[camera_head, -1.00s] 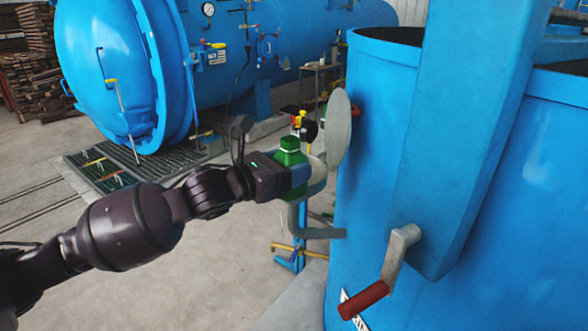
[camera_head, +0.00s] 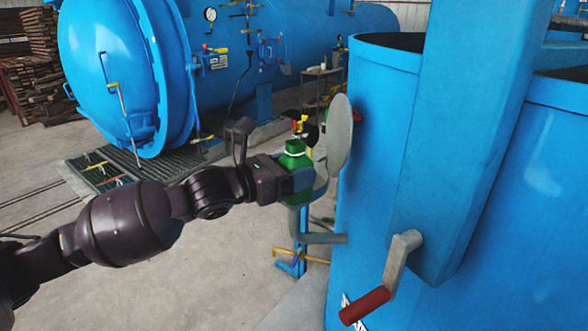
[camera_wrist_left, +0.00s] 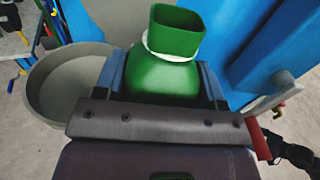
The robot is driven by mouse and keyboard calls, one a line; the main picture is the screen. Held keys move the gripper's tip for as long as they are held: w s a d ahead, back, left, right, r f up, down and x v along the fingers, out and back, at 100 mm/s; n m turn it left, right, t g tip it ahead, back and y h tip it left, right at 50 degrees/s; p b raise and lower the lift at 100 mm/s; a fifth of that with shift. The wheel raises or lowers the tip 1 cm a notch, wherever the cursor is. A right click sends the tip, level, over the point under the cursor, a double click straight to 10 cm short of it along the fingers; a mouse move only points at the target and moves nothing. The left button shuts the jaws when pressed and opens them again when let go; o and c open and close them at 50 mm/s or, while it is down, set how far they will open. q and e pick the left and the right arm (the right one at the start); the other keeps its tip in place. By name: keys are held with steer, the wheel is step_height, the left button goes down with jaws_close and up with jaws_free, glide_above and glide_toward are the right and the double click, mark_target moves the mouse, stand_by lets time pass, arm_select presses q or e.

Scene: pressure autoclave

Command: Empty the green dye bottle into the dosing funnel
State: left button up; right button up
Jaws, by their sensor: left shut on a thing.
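The green dye bottle (camera_head: 296,164) is held in my left gripper (camera_head: 298,180), which is shut around its body. It stands roughly upright, with a white ring at its neck. In the left wrist view the bottle (camera_wrist_left: 165,70) shows its square green top; I cannot tell whether that is a cap or an open mouth. The dosing funnel is a grey bowl with a round raised plate (camera_head: 339,135), just right of the bottle and partly hidden behind it in the head view. Its bowl (camera_wrist_left: 45,90) is left of the bottle in the left wrist view. My right gripper is not seen.
A large blue tank (camera_head: 385,130) stands close on the right, with a blue post and a red-handled crank (camera_head: 365,305). A grey pipe (camera_head: 322,238) bends below the funnel.

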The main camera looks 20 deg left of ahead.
arm_select(q)
steer(key=shift+w+a+r+n+p, duration=0.2)
steer(key=shift+w+r+n+p, duration=0.2)
steer(key=shift+w+a+r+n+g+y+p, duration=0.15)
steer(key=shift+w+n+g+y+p, duration=0.25)
steer(key=shift+w+n+g+p, duration=0.15)
steer(key=shift+w+a+r+n+g+p, duration=0.1)
steer(key=shift+w+r+n+g+p, duration=0.15)
steer(key=shift+w+n+p, duration=0.15)
steer(key=shift+w+n+g+p, duration=0.15)
steer(key=shift+n+g+p, duration=0.2)
steer(key=shift+n, duration=0.1)
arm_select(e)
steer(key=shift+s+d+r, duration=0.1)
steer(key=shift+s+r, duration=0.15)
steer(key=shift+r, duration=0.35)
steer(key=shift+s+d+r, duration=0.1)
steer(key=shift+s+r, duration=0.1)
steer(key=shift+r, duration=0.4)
arm_select(q)
steer(key=shift+w+a+n+y+p, duration=0.1)
steer(key=shift+n+y+p, duration=0.2)
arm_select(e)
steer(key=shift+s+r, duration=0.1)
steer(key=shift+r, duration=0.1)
